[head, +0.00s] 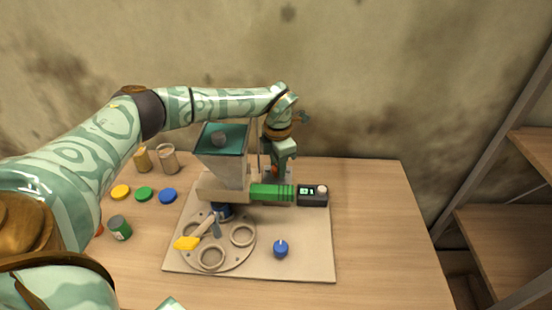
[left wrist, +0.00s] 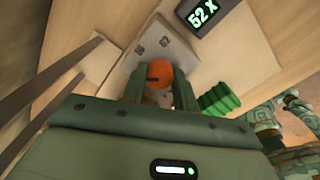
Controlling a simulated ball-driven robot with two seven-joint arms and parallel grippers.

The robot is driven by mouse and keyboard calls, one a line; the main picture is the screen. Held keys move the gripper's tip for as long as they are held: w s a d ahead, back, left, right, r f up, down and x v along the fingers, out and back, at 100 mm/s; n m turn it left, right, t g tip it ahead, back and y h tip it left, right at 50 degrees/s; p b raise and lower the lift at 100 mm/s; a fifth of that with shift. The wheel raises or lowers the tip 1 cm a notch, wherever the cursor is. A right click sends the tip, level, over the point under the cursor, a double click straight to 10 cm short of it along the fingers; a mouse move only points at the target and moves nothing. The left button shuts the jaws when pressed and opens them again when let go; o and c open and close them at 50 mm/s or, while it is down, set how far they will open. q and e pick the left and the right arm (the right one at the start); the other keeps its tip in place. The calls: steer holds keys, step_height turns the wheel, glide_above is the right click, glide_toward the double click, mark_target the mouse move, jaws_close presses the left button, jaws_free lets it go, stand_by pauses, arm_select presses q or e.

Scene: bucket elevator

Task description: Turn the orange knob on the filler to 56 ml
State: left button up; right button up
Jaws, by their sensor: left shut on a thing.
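The filler has a hopper (head: 222,155) with a dark green top, standing on a pale board. Its orange knob (left wrist: 158,73) shows between the two fingers of my left gripper (left wrist: 158,92) in the left wrist view, with a dark slot on its face. In the head view only a bit of orange shows under my left gripper (head: 278,166), behind the green ribbed part (head: 271,192). My left gripper is shut on the knob. The dark display (left wrist: 203,14) reads 52 in the left wrist view. My right gripper is not seen.
A round plate with rings (head: 241,235), a yellow-ended tool (head: 187,243) and a blue knob (head: 281,249) are on the board (head: 310,260). Coloured lids (head: 144,194), jars (head: 167,158) and a green can (head: 119,228) stand at left. The table's right side is clear.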

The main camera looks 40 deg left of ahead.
arm_select(q)
steer(key=m+p, duration=0.2)
steer(key=m, duration=0.1)
steer(key=shift+r+m, duration=0.2)
steer(key=shift+m, duration=0.1)
steer(key=shift+f+m+p, duration=0.15)
steer(key=shift+m+p, duration=0.85)
steer(key=shift+m, duration=1)
steer(key=o, duration=1)
step_height(320, 180, up, 16)
steer(key=p, duration=0.3)
steer(key=shift+d, duration=0.1)
